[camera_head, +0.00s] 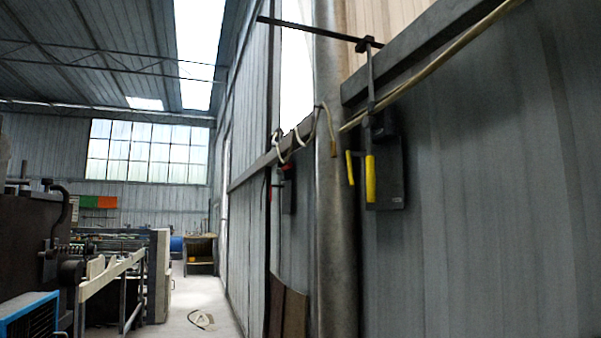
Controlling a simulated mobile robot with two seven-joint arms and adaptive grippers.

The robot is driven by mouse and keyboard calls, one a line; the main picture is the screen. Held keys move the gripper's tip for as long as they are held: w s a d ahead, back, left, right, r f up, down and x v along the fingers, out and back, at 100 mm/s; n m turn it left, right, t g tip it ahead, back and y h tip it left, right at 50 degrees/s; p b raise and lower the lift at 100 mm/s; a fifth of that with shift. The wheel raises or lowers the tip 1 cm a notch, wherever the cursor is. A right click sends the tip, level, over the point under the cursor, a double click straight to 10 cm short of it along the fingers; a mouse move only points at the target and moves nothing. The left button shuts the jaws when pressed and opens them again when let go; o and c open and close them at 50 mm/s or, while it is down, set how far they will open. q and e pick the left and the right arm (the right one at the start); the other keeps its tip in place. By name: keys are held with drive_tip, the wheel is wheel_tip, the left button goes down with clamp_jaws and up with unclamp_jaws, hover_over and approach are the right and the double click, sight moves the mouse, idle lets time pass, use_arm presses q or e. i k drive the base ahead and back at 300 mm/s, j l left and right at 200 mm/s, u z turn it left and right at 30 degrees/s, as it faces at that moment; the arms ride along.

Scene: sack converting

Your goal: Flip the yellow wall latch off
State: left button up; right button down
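The yellow wall latch (370,178) is on the front of a dark grey box (390,172) fixed to the corrugated metal wall, right of centre. A thicker yellow bar stands upright against the box, and a thinner yellow piece (350,168) sticks out just left of it. I cannot tell from this distance which position the latch is in. Neither of my grippers shows in the head view.
A round metal post (336,200) stands just left of the box. A pale cable (430,68) and a conduit run above it. Machinery (110,280) fills the left side.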

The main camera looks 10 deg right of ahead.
sight(348, 153)
drive_tip(key=i+l+u, duration=0.15)
drive_tip(key=u, duration=1.6)
drive_tip(key=i+l+u, duration=0.1)
drive_tip(key=l+u, duration=0.15)
drive_tip(key=u, duration=0.15)
drive_tip(key=l+u, duration=0.25)
drive_tip(key=u, duration=0.15)
drive_tip(key=i+l+u, duration=0.1)
drive_tip(key=l+u, duration=0.4)
drive_tip(key=l, duration=0.85)
drive_tip(key=l+z, duration=0.2)
drive_tip(key=z, duration=0.3)
drive_tip(key=i+l+z, duration=0.1)
drive_tip(key=z, duration=0.4)
drive_tip(key=l+z, duration=0.2)
drive_tip(key=z, duration=0.3)
drive_tip(key=i+l+z, duration=0.1)
drive_tip(key=z, duration=1.65)
drive_tip(key=i+j, duration=0.05)
